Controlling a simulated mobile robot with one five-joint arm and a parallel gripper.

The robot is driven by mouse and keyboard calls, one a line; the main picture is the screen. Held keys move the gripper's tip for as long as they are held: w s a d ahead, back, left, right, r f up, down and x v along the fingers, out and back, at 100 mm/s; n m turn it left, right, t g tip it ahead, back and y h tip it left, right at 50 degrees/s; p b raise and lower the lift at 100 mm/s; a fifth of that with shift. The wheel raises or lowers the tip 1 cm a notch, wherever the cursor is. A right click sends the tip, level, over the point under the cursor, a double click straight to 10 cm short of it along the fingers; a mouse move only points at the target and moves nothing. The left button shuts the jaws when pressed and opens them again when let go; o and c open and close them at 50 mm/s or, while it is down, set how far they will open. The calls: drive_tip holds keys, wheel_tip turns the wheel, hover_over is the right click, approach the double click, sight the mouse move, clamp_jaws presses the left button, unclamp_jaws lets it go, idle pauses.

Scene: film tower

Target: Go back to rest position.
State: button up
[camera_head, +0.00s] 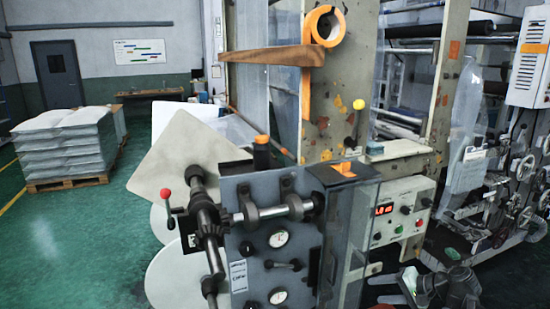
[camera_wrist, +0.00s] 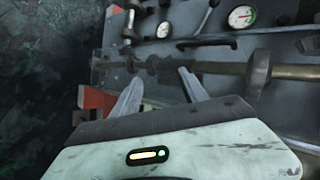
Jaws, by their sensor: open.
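My gripper (camera_wrist: 160,76) shows in the wrist view with its two pale fingers spread apart and nothing between them. Its fingertips point toward a dark metal shaft (camera_wrist: 290,72) with thick collars on the front of a grey machine panel. I cannot tell whether the fingertips touch the shaft. A red part (camera_wrist: 97,99) is to the left of the left finger. In the head view, dark and pale arm parts show at the lower right, in front of the machine, but the fingers are not clear there.
The grey control cabinet (camera_head: 242,262) carries gauges, a shaft and a red-knobbed lever (camera_head: 166,194). A control box (camera_head: 400,212) with a red display stands to its right. A pallet of stacked sacks (camera_head: 65,146) is at the left. Green floor (camera_head: 85,240) there is clear.

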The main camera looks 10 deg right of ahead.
drive_tip(key=s+a+f+n+g+h+p, duration=0.1)
drive_tip(key=a+n+g+h+p, duration=0.1)
drive_tip(key=a, duration=0.9)
drive_tip(key=s+a+f+n+g+h+p, duration=0.2)
drive_tip(key=a+n+g+h, duration=0.3)
drive_tip(key=a, duration=0.7)
drive_tip(key=shift+a+f+n+g+h+p, duration=0.2)
drive_tip(key=shift+n+g+h+p, duration=0.15)
drive_tip(key=shift+n+p, duration=0.4)
